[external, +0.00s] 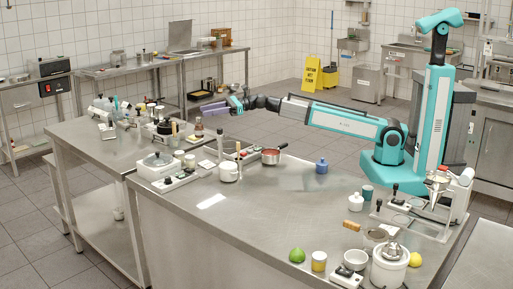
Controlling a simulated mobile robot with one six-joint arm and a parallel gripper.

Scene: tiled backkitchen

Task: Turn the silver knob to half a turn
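My arm reaches left across the steel counter, and my gripper (236,103) is above the counter's far side. A purple piece (213,109) shows right at its tip. I cannot tell whether this is part of the gripper or a thing it holds, nor whether the fingers are open. No silver knob can be made out for certain. A white appliance with a round silver top (156,160) stands on the counter at left, and small control boxes (180,179) with knobs or levers are beside it. A white canister with a silver top (391,249) stands at front right.
The counter's middle front (250,215) is clear.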

